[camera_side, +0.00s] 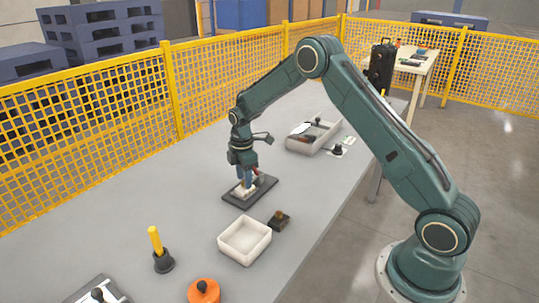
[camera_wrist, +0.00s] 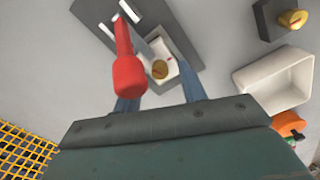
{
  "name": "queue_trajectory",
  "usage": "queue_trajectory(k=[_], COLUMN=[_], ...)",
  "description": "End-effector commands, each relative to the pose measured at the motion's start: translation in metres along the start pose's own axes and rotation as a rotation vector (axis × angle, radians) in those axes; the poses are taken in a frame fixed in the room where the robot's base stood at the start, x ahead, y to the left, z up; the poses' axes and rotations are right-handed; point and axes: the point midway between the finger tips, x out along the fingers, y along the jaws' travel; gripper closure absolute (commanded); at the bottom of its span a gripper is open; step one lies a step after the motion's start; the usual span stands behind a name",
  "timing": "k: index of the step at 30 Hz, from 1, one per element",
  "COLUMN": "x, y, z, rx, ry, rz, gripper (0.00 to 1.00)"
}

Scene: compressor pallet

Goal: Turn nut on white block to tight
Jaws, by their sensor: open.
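The white block (camera_wrist: 172,70) sits on a dark plate (camera_wrist: 180,38), with a brass nut (camera_wrist: 160,69) on top of it. In the side view, the white block (camera_side: 240,192) and plate (camera_side: 265,188) lie below my gripper (camera_side: 244,183), and the nut is hidden. In the wrist view, my gripper (camera_wrist: 160,92) is open, with its blue fingers on either side of the white block. I cannot tell whether the fingers touch it. A red-handled part (camera_wrist: 127,72) stands up just left of the nut and covers part of the plate.
A small dark block with a brass top (camera_side: 279,219) and an empty white tray (camera_side: 245,240) stand near the plate. An orange part (camera_side: 203,291) and a yellow rod (camera_side: 155,240) in a black base stand in front. A filled bin (camera_side: 312,138) stands behind. Yellow fencing (camera_side: 90,130) borders the table.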

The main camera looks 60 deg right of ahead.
Motion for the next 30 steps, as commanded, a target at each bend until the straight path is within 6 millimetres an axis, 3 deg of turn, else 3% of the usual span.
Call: queue_trajectory(k=[8, 21, 30], x=[-0.033, -0.106, -0.13], y=[0.001, 0.0, 0.0], z=[0.0, 0.0, 0.0], rx=[0.0, 0.001, 0.001], ry=[0.001, 0.001, 0.0], rz=[0.005, 0.004, 0.002], gripper=[0.59, 0.59, 0.59])
